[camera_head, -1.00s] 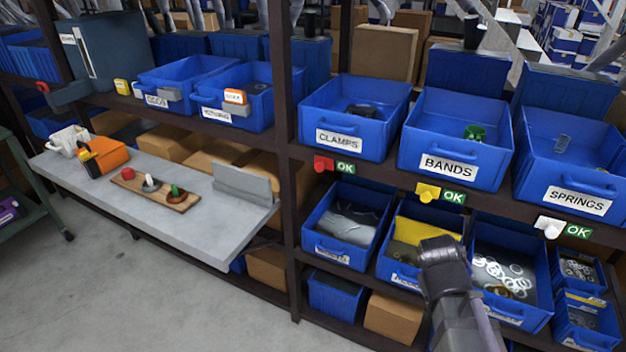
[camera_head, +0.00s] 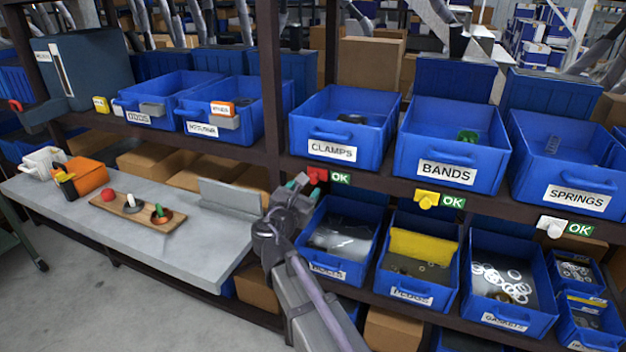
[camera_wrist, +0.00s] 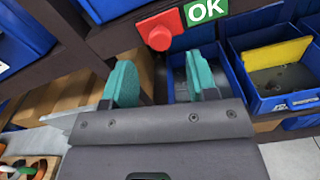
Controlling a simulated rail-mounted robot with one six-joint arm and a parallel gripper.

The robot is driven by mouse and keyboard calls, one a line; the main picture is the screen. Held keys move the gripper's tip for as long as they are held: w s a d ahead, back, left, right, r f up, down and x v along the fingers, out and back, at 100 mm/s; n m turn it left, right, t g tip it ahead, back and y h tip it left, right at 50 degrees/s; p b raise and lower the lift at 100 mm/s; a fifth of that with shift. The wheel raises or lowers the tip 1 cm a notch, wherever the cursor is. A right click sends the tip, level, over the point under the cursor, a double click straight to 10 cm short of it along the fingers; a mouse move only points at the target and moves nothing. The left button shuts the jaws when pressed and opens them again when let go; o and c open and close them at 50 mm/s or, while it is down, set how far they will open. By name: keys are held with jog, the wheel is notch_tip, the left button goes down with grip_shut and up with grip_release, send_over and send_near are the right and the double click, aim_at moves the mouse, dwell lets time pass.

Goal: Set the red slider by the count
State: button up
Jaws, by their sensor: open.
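The red slider (camera_head: 317,175) sits on the shelf rail below the CLAMPS bin (camera_head: 349,123), just left of a green OK plate (camera_head: 340,178). The wrist view shows the red slider (camera_wrist: 158,34) as a round knob on a red block, with the OK plate (camera_wrist: 205,10) touching its right side. My gripper (camera_head: 298,183) is close to the slider at its lower left. Its two teal fingers (camera_wrist: 162,82) are apart and empty, and the slider lies beyond them. The CLAMPS bin holds a dark item (camera_head: 352,118).
A yellow slider (camera_head: 426,199) and a white slider (camera_head: 551,227) sit under the BANDS bin (camera_head: 446,145) and SPRINGS bin (camera_head: 565,165). Lower bins stand beneath the rail. A grey bench (camera_head: 170,245) at left carries a wooden board (camera_head: 140,212) with coloured knobs.

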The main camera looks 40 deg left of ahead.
aim_at(313, 180)
jog(key=x, duration=0.6)
jog(key=shift+w+a, duration=0.1)
jog(key=shift+w, duration=0.15)
grip_shut()
